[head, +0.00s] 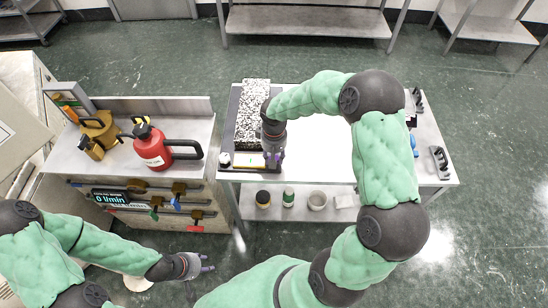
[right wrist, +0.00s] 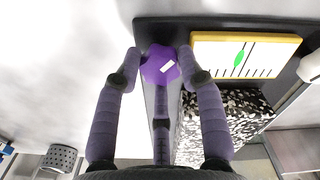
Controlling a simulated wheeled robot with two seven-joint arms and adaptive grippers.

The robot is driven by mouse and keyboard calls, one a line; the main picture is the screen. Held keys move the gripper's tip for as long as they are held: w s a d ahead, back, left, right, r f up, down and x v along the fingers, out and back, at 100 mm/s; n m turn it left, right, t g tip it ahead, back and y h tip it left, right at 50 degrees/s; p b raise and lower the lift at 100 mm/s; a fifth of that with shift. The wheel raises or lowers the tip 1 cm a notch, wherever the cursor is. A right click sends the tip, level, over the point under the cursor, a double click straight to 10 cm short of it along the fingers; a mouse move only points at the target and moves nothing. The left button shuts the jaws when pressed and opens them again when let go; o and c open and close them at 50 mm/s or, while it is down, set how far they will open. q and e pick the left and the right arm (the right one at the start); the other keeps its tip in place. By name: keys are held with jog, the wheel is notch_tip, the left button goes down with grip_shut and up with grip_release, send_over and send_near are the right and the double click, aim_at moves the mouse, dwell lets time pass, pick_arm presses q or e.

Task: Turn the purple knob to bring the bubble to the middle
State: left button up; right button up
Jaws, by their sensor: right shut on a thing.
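The purple knob (right wrist: 158,65) shows in the right wrist view, with a small white mark on its face. My right gripper (right wrist: 159,62) is shut on it, one finger on each side. Beside it is a level with a yellow frame (right wrist: 245,36) and a white, black-lined window. Its green bubble (right wrist: 239,57) sits a little left of the window's middle. In the head view my right gripper (head: 273,158) is at the near end of the speckled block (head: 252,110) and mostly hides the knob. My left gripper (head: 208,263) is empty, its fingers apart, low at the left.
The block stands on a white table (head: 320,150). Black holders (head: 439,160) lie at the table's right. A red can (head: 152,148) stands on the left bench. Jars (head: 263,198) are on the lower shelf.

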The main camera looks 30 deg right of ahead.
jog(key=m+b, duration=0.1)
jog(key=m, duration=0.4)
jog(key=shift+b, duration=0.3)
dwell(0.4)
jog(key=o, duration=1.1)
jog(key=shift+o, duration=0.2)
notch_tip(320, 180, up, 12)
